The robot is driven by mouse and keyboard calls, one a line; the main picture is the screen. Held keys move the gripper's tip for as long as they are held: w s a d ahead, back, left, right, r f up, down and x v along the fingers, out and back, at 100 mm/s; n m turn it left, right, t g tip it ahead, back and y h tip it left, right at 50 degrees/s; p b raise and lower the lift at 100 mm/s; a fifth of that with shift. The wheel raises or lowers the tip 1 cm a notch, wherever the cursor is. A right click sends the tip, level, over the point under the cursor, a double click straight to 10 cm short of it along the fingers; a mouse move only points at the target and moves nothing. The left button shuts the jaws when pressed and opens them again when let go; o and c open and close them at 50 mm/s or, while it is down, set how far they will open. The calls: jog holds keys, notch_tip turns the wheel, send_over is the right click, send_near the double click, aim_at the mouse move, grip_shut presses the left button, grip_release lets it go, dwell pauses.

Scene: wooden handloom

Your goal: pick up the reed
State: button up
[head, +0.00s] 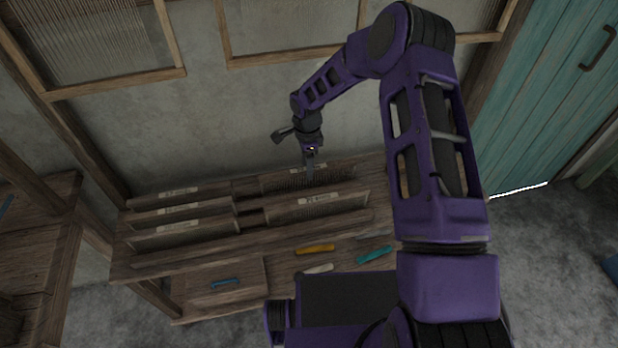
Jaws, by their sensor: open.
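Several reeds, long wooden frames with pale labels, stand in a slotted wooden rack (200,250) against the wall. In the left bay are a back reed (163,198), a middle reed (160,215) and a front reed (165,237). In the right bay are a back reed (275,182) and a front reed (340,204). Their label text is too small to read. My gripper (310,176) points down at the back right reed, its fingers overlapping that reed's upper middle in the picture. I cannot tell whether they touch it; the reed is still in its slot.
Below the rack, a wooden shelf holds a yellow tool (315,249), a teal tool (375,254), a white tool (318,269) and a blue tool (225,282). A wooden bench (40,240) stands at left. The wall (230,120) is close behind the rack. A teal door (550,100) is at right.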

send_over(309, 187)
jog(key=shift+w+f, duration=0.1)
jog(key=shift+f, duration=2.65)
grip_shut()
